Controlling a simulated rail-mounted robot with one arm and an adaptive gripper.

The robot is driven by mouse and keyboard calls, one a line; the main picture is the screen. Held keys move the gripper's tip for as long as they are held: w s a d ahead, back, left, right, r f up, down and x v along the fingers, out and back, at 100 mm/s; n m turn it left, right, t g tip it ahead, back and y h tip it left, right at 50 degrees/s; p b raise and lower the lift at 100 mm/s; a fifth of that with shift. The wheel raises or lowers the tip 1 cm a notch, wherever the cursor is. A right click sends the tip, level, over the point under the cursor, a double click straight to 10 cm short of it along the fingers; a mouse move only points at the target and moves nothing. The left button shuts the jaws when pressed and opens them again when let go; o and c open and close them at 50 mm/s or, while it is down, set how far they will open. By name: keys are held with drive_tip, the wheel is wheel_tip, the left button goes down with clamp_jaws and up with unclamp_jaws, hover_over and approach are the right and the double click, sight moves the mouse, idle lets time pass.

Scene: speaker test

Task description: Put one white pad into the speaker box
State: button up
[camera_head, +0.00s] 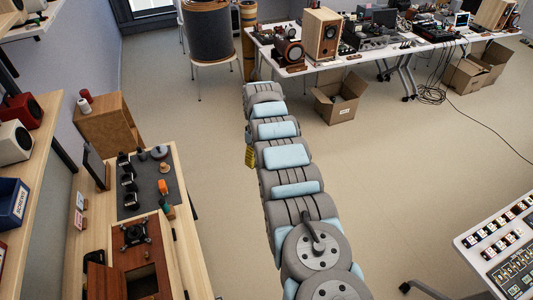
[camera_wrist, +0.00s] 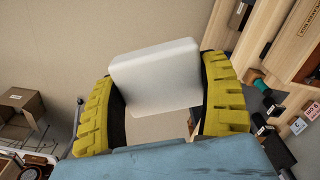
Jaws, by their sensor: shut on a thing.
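My gripper (camera_wrist: 160,75) has yellow ribbed fingers shut on the white pad (camera_wrist: 155,70), a pale rounded block held between them in the wrist view. In the head view only a yellow part of my gripper (camera_head: 249,156) shows beside my arm, over open floor; the pad is hidden there. A reddish-brown wooden box with a dark opening, apparently the speaker box (camera_head: 163,256), lies on the bench at the lower left of the head view. My gripper is to the right of it and well apart from it. The box's inside is too dark to tell.
The wooden bench (camera_head: 187,240) carries a dark mat (camera_head: 148,193) with small parts, including an orange one (camera_head: 163,186). A black frame-like part (camera_head: 134,233) rests by the box opening. A white table (camera_head: 292,69) with equipment stands at the back. The floor between is clear.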

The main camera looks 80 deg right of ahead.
drive_tip(key=shift+n, duration=0.7)
drive_tip(key=shift+w+a+f, duration=0.35)
drive_tip(key=shift+w, duration=0.4)
drive_tip(key=shift+w+a+f, duration=0.35)
drive_tip(key=shift+w+a, duration=0.05)
drive_tip(key=shift+w, duration=0.35)
drive_tip(key=shift+w+a+f, duration=0.35)
drive_tip(key=shift+w, duration=0.4)
drive_tip(key=shift+w+a+f+n, duration=0.15)
drive_tip(key=shift+w+a+f, duration=0.1)
drive_tip(key=shift+w, duration=0.25)
drive_tip(key=shift+w+a+f+n, duration=0.15)
drive_tip(key=shift+w+a+f, duration=0.1)
drive_tip(key=shift+w, duration=0.25)
